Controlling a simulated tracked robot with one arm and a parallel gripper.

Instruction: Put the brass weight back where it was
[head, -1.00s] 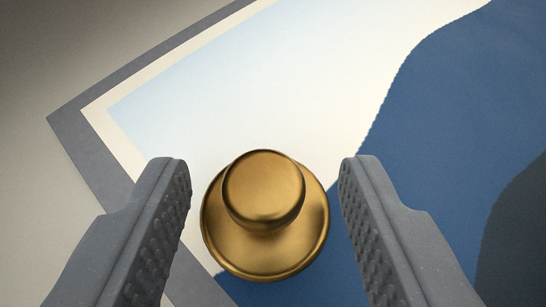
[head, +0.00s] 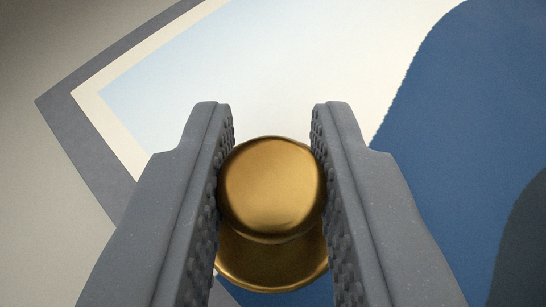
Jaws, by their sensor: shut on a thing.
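The brass weight (head: 271,188) has a round knob on top and a wider round base below it. It is in the lower middle of the head view. My gripper (head: 272,150) is shut on the knob, with one ridged grey finger against each side. The base shows below the knob, between the fingers, and its sides are partly hidden by them. The weight is over the printed sheet (head: 290,60); whether its base touches the sheet cannot be told.
The sheet has a grey border (head: 85,140), a cream margin and pale and blue areas (head: 420,160). A plain beige surface (head: 40,220) lies to the left. No other loose objects show.

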